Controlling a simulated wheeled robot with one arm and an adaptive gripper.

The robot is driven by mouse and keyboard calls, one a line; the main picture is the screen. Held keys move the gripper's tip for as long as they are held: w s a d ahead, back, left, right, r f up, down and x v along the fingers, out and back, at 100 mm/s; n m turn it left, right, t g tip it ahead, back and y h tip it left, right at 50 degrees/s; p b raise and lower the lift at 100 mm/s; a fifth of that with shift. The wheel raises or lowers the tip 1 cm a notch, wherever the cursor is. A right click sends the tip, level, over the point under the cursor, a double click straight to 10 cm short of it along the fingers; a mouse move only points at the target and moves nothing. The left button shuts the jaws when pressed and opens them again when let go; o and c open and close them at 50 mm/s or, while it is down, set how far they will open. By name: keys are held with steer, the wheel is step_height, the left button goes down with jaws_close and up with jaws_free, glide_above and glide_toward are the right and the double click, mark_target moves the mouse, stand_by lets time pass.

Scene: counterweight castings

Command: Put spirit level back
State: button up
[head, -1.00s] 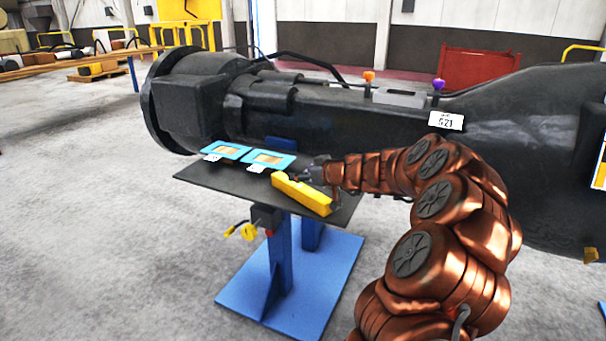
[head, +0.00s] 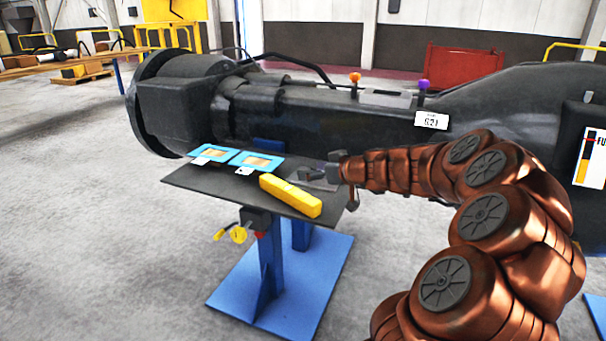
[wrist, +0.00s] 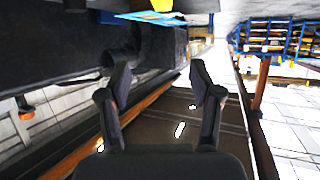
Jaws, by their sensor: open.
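The spirit level, a yellow bar (head: 290,195), lies on the dark tabletop (head: 225,187) of a blue stand, near its front right edge, in the head view. My gripper (head: 322,186) is open and empty just right of and behind the bar, with a visible gap between them. In the wrist view my two fingers (wrist: 160,80) stand apart with nothing between them. A small yellow patch shows at that view's top edge; I cannot tell whether it is the level.
Two cyan-framed plates (head: 257,162) lie on the tabletop left of the bar. A large black casting (head: 330,125) stands right behind the stand, bearing an orange knob (head: 355,77) and a purple knob (head: 424,85). A red bin (head: 462,70) is farther back. The floor at left is clear.

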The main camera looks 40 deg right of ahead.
steer(key=shift+v, duration=1)
steer(key=s+a+f+n+g+y, duration=0.1)
steer(key=s+a+f+g+y, duration=0.2)
steer(key=a, duration=1.2)
steer(key=s+a+n+g+y, duration=0.2)
steer(key=s+a+g, duration=0.25)
steer(key=a, duration=1.05)
steer(key=s+a+f+g, duration=0.3)
steer(key=s+a+f, duration=0.15)
steer(key=s, duration=0.55)
steer(key=s+d+f+m+g+h, duration=0.2)
steer(key=s+h, duration=0.1)
steer(key=s, duration=0.6)
steer(key=s+d+f+m+g+h, duration=0.2)
steer(key=s+g+h, duration=0.1)
steer(key=s, duration=0.6)
steer(key=shift+s+m+h, duration=0.25)
steer(key=shift+m+h, duration=0.05)
step_height(320, 180, up, 10)
steer(key=p, duration=0.9)
steer(key=shift+p, duration=0.3)
steer(key=shift+f, duration=0.1)
